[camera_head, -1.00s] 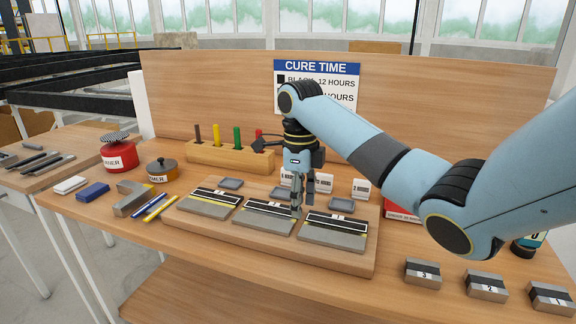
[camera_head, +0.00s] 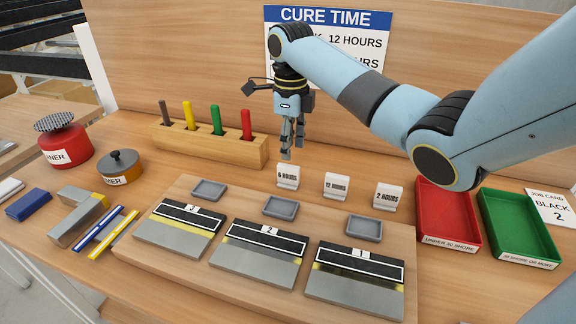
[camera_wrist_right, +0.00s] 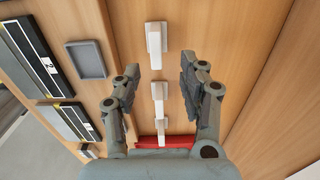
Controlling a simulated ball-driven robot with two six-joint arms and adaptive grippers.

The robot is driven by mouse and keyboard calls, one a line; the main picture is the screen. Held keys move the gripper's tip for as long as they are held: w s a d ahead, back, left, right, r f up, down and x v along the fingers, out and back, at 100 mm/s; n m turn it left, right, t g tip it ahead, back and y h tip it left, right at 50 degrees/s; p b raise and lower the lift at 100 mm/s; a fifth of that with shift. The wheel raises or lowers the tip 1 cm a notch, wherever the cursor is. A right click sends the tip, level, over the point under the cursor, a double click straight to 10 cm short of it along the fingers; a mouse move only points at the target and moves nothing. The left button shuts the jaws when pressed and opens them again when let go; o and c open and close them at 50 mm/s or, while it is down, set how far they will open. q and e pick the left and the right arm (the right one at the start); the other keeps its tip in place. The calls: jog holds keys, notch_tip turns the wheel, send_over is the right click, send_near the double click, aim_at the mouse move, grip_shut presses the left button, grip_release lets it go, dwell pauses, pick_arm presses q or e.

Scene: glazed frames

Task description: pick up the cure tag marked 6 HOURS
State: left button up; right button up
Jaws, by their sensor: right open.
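The 6 HOURS tag (camera_head: 288,178) is a small white upright tag behind the wooden board, leftmost of the three tags. In the right wrist view, the tag farthest up (camera_wrist_right: 156,38) appears to be it. My right gripper (camera_head: 292,149) points down, just above and slightly behind the 6 HOURS tag in the head view. Its fingers are spread and hold nothing, and a gap shows between them and the tag. In the right wrist view the open fingertips (camera_wrist_right: 159,72) lie on either side of the row of tags. My left gripper is out of view.
The 12 HOURS tag (camera_head: 336,186) and 2 HOURS tag (camera_head: 388,197) stand to the right. Grey dishes (camera_head: 281,207) and labelled plates (camera_head: 263,255) lie on the board in front. A pen block (camera_head: 210,146) is at left, red (camera_head: 447,215) and green (camera_head: 515,228) trays at right.

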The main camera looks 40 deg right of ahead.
aim_at(288, 166)
jog(key=f, duration=0.6)
jog(key=shift+a+f, duration=0.3)
jog(key=shift+f, duration=0.1)
jog(key=shift+c, duration=0.4)
grip_shut()
